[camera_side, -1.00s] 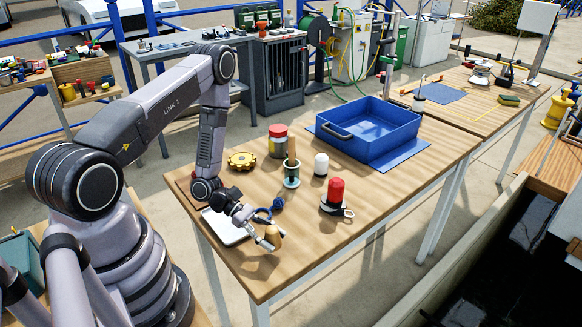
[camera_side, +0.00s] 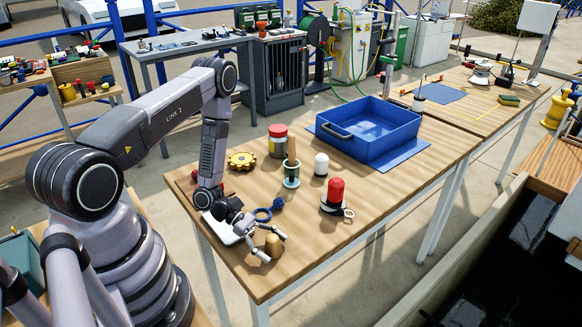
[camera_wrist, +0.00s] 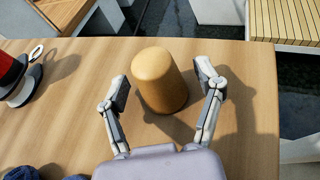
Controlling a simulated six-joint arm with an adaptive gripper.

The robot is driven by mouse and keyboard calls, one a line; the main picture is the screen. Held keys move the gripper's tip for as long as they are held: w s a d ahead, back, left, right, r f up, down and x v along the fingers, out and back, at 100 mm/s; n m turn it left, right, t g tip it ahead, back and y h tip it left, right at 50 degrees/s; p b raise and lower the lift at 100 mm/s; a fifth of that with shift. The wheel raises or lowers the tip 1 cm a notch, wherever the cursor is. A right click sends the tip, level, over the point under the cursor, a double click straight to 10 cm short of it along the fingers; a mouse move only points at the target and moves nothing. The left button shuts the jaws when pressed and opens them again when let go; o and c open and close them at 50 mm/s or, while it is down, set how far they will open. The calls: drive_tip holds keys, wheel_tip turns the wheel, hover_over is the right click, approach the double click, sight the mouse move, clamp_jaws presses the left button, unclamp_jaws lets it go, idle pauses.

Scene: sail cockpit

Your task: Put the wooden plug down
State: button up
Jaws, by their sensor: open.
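The wooden plug (camera_side: 273,246), a tan tapered cylinder, stands upright on the wooden table (camera_side: 300,270) near its front edge. In the wrist view the plug (camera_wrist: 159,80) is between the fingers, with a gap on each side. My gripper (camera_wrist: 166,92) is open around it and appears not to touch it. In the side view my gripper (camera_side: 271,246) is low over the table, its two fingers spread on either side of the plug.
A blue bin (camera_side: 400,150) is farther back. The table's right front is clear.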

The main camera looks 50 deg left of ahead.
drive_tip(key=shift+a+r, duration=0.15)
drive_tip(key=shift+r, duration=0.05)
drive_tip(key=v, duration=1.1)
drive_tip(key=shift+s+a+r, duration=0.1)
drive_tip(key=shift+s, duration=0.05)
drive_tip(key=d+r+m+g+y, duration=0.25)
drive_tip(key=r+m, duration=0.35)
drive_tip(key=r, duration=0.4)
drive_tip(key=d+r+m+g+y, duration=0.25)
drive_tip(key=r+m, duration=0.35)
drive_tip(key=r, duration=0.4)
drive_tip(key=s+d+r+m+t+y, duration=0.2)
drive_tip(key=s+r+m+t+y, duration=0.3)
drive_tip(key=s+r+m, duration=0.5)
wheel_tip(320, 180, up, 6)
drive_tip(key=y, duration=0.2)
drive_tip(key=shift+s+t+y, duration=0.3)
drive_tip(key=shift+s, duration=0.05)
